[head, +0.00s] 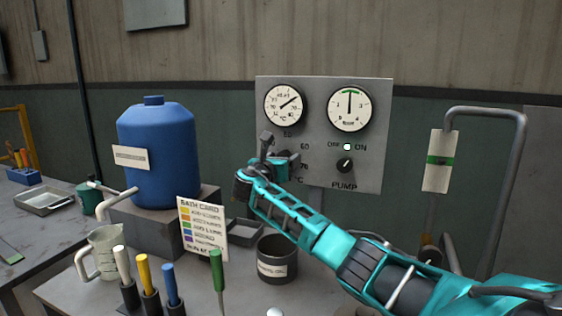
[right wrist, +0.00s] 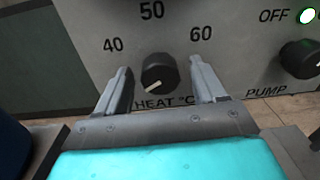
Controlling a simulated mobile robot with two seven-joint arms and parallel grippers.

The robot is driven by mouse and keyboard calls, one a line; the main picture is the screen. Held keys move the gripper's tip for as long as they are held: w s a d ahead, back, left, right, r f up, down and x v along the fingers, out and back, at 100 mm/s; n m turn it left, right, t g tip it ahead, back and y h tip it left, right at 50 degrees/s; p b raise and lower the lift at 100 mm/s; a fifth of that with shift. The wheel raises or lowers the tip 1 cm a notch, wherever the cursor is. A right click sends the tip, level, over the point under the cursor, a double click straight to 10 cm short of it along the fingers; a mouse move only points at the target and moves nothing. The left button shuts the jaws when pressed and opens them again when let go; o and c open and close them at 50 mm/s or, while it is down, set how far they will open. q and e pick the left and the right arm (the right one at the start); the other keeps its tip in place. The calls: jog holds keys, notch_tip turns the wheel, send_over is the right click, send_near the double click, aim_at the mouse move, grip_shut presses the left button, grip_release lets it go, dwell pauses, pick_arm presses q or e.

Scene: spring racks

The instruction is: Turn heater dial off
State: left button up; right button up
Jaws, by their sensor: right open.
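The heater dial (right wrist: 159,74) is a black round knob on the grey panel (head: 322,90), above the label HEAT °C. In the right wrist view its pale pointer mark points to the lower left, away from the visible numbers 40, 50 and 60. My right gripper (right wrist: 161,80) is open, with one finger on each side of the dial; gaps show between fingers and knob. In the head view my right gripper (head: 270,148) is in front of the panel's lower left part and hides the dial. My left gripper is not in view.
The pump knob (head: 345,165) and a lit lamp (head: 347,147) are right of the dial. Two gauges (head: 285,104) sit above. A blue tank (head: 157,150), a bath card (head: 203,228), a dark pot (head: 277,258) and several coloured-handled tools stand on the bench. A bent pipe (head: 486,112) rises at right.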

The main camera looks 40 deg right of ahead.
jog(key=shift+a, duration=0.1)
jog(key=v, duration=1.2)
jog(key=shift+s+a, duration=0.25)
jog(key=shift+a, duration=0.05)
